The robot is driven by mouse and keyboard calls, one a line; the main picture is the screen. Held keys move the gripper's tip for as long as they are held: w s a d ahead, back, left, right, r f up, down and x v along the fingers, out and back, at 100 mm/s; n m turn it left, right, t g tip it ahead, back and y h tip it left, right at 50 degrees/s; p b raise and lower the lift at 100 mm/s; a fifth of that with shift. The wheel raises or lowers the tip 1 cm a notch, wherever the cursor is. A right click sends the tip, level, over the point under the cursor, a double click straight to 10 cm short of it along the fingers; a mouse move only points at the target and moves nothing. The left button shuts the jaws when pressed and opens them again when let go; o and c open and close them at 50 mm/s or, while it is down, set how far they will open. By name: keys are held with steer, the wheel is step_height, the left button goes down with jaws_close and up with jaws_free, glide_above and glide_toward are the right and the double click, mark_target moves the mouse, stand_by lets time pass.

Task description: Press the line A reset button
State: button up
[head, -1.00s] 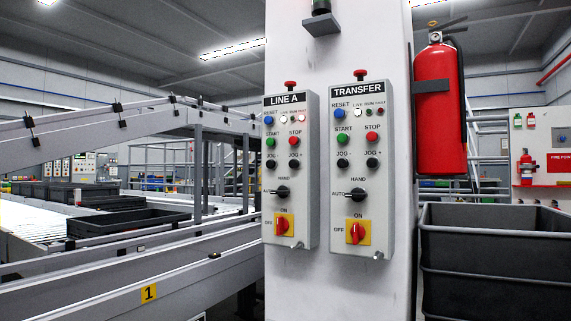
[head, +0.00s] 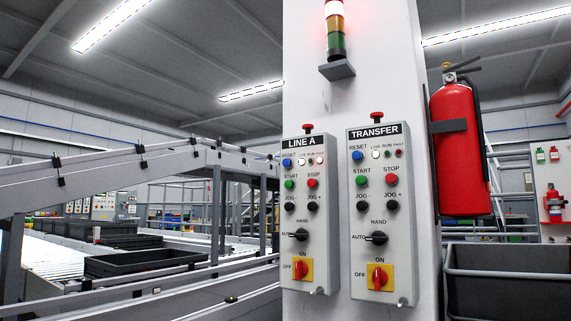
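The LINE A control box (head: 308,218) is mounted on a white pillar, left of the TRANSFER box (head: 380,215). Its blue reset button (head: 287,162) is at the upper left, under the LINE A label. Below are a green start button (head: 289,184), a red stop button (head: 312,183), black jog buttons, a selector switch and a red-and-yellow rotary switch. The TRANSFER box has its own blue reset button (head: 357,155). My gripper is not in view.
A stack light (head: 335,28) with its top lit sits above the boxes on the pillar (head: 345,100). A fire extinguisher (head: 460,145) hangs at the right, above a dark crate (head: 505,255). Conveyors with dark trays (head: 145,262) run at the left.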

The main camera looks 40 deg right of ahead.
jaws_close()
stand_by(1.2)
